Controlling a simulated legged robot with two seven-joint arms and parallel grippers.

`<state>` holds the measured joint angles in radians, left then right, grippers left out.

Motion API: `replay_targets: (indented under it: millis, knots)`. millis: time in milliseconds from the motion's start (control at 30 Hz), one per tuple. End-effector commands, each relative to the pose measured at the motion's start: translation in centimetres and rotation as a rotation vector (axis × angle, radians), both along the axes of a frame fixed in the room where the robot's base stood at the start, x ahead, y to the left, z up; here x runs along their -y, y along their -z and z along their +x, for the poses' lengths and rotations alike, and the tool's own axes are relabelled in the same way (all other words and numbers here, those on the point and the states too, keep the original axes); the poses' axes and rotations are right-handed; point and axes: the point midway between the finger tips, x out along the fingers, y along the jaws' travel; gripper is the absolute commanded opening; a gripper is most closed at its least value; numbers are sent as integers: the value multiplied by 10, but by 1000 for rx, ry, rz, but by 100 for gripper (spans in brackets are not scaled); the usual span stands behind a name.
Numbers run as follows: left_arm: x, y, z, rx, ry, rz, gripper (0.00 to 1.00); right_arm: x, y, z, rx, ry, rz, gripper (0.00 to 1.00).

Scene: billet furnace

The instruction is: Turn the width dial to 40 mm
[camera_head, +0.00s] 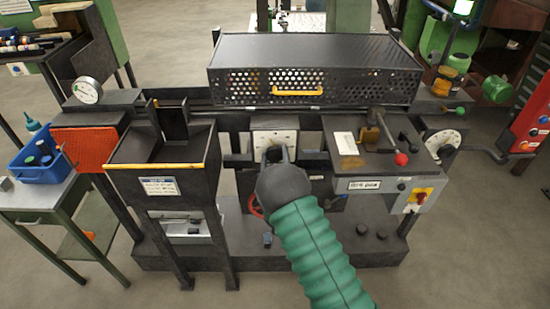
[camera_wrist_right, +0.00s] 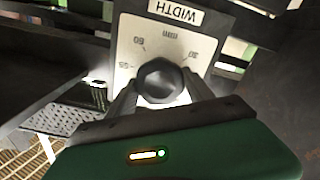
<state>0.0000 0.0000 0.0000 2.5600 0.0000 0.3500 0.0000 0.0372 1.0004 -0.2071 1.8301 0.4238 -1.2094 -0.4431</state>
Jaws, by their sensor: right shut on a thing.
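The width dial is a dark faceted knob (camera_wrist_right: 160,80) on a pale plate (camera_wrist_right: 190,40) headed WIDTH, upside down in the right wrist view. The plate carries printed numbers around the knob; the pointer setting is not readable. In the head view the plate (camera_head: 288,137) is on the front of the machine, partly behind my right gripper (camera_head: 275,158). My right gripper also shows in the wrist view (camera_wrist_right: 160,92), with one finger on each side of the knob, shut on it. My left gripper is not in view.
A perforated black guard (camera_head: 318,68) with a yellow handle stands above the plate. A black hopper (camera_head: 160,160) is to the left. A panel with a red-knobbed lever (camera_head: 401,159) and a red-and-yellow switch (camera_head: 418,196) is to the right. A red handwheel (camera_head: 255,207) is below.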

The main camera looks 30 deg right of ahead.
Motion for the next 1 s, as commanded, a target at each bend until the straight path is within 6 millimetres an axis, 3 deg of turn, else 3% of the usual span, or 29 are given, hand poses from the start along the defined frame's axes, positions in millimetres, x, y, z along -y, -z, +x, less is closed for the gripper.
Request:
replay_targets:
  millis: [500,1000]
  knots:
    - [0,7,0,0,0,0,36,-2,1,1,-186,-4,-303,20]
    - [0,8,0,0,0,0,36,-3,1,2,-224,-5,-363,20]
